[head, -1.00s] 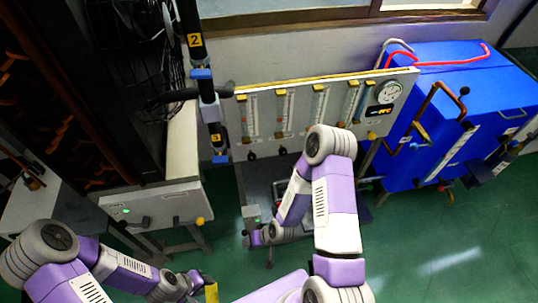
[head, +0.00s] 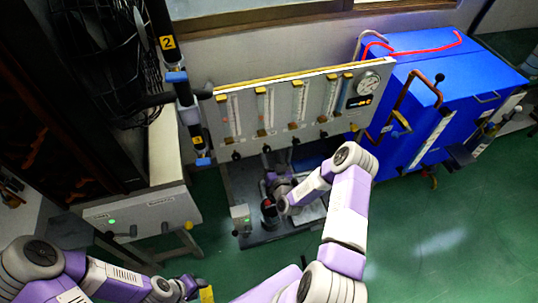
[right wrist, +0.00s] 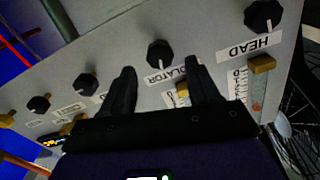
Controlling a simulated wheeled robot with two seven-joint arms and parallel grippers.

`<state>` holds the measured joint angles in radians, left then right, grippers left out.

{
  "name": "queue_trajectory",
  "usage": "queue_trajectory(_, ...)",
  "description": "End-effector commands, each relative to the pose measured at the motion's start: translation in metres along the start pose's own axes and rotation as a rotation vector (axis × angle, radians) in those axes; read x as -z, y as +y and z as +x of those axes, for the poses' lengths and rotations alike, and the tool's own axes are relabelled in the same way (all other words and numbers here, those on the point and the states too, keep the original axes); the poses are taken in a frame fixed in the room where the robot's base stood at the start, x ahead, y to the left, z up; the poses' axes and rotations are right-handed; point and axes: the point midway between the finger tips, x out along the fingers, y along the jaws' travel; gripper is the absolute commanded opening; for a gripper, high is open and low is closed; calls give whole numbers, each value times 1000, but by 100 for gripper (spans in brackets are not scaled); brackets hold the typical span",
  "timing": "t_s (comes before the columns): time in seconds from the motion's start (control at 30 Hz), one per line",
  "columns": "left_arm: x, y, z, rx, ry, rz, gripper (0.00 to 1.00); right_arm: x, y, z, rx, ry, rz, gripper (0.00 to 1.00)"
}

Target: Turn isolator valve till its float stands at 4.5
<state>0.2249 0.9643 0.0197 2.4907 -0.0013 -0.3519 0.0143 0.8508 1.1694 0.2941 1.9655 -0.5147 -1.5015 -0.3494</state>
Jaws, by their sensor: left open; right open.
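The isolator valve is a black knob (right wrist: 159,53) with a white pointer mark, on the grey panel. In the right wrist view its label is partly hidden by my right gripper (right wrist: 160,74). That gripper is open, its fingers spread on either side below the knob in the picture, not closed on it. In the head view the isolator knob (head: 266,148) is second from the left under the panel (head: 312,98). Its clear tube (head: 264,105) stands above it; float height is too small to read. My left gripper (head: 190,288) is low at the lower left, away from the panel, its fingers unclear.
The HEAD knob (right wrist: 263,15) sits beside the isolator, with other black knobs (right wrist: 87,84) on its other side. A blue cabinet (head: 440,90) stands right of the panel. A grey box (head: 140,217) stands left. Green floor (head: 440,240) is open at lower right.

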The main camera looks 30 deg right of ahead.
Motion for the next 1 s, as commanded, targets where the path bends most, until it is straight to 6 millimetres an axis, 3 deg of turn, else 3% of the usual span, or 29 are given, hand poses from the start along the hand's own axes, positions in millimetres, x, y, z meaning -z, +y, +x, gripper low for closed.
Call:
queue_trajectory(0.2, 0, -3, 7, 0, 0, 0, 43, -1, -1, 24, 2, -1, 1, 61)
queue_trajectory(0.53, 0, -3, 7, 0, 0, 0, 43, 0, -1, 28, 1, -2, 2, 61)
queue_trajectory(0.9, 0, -3, 7, 0, 0, 0, 43, 0, -1, 28, 1, -2, 1, 5)
queue_trajectory(1.0, 0, -3, 8, 0, 0, 0, 43, 0, -1, 28, 2, -2, -8, 5)
